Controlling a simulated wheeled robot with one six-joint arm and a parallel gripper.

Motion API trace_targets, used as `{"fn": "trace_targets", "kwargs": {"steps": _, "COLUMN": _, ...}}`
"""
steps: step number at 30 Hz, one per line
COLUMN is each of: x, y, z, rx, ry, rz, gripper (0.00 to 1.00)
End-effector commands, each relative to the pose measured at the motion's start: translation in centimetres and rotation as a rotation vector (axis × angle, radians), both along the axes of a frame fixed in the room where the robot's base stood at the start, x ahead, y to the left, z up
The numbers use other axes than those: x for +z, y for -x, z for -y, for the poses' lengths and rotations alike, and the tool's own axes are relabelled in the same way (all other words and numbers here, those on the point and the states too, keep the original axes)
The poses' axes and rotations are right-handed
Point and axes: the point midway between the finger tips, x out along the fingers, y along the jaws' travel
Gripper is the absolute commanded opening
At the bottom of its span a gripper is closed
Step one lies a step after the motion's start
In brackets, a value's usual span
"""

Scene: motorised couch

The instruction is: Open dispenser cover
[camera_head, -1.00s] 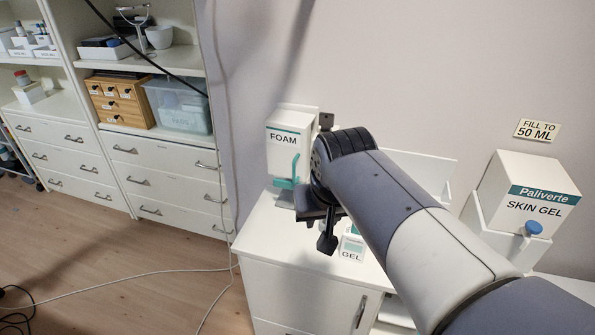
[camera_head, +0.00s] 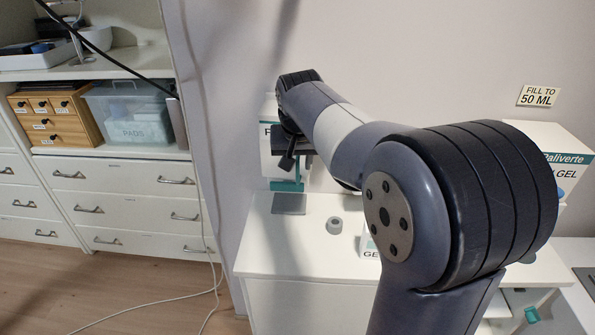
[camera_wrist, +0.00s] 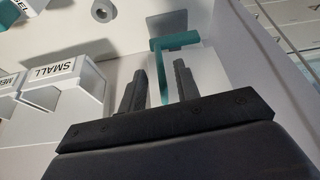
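The white FOAM dispenser (camera_head: 268,152) stands at the wall on the counter, largely hidden behind my arm in the head view. Its teal lever (camera_head: 287,185) shows below my gripper (camera_head: 290,155). In the wrist view the white dispenser body (camera_wrist: 208,75) is beyond my fingers. There the teal lever (camera_wrist: 165,72) shows in the gap between the fingertips of my gripper (camera_wrist: 160,78). The fingers are apart, and I cannot tell whether either touches it. The Paliverte SKIN GEL dispenser (camera_head: 562,160) is at the right, partly covered by my arm. No raised cover is visible.
A grey plate (camera_head: 289,204) and a grey ring (camera_head: 334,226) lie on the white counter (camera_head: 262,245). White holders labelled SMALL (camera_wrist: 55,80) and another size are left of my fingers in the wrist view. Drawers and shelves (camera_head: 120,205) stand at the left.

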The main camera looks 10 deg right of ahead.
Motion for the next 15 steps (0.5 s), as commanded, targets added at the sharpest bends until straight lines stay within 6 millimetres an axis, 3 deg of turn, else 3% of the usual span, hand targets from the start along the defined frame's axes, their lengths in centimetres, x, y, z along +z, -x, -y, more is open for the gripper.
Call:
{"fn": "trace_targets", "kwargs": {"steps": 6, "x": -3.2, "y": -1.3, "z": 0.3, "rx": -0.001, "ry": 0.0, "rz": -0.002, "gripper": 0.31}}
{"fn": "trace_targets", "kwargs": {"steps": 15, "x": -4.4, "y": -1.8, "z": 0.4, "rx": -0.001, "ry": 0.0, "rz": 0.002, "gripper": 0.31}}
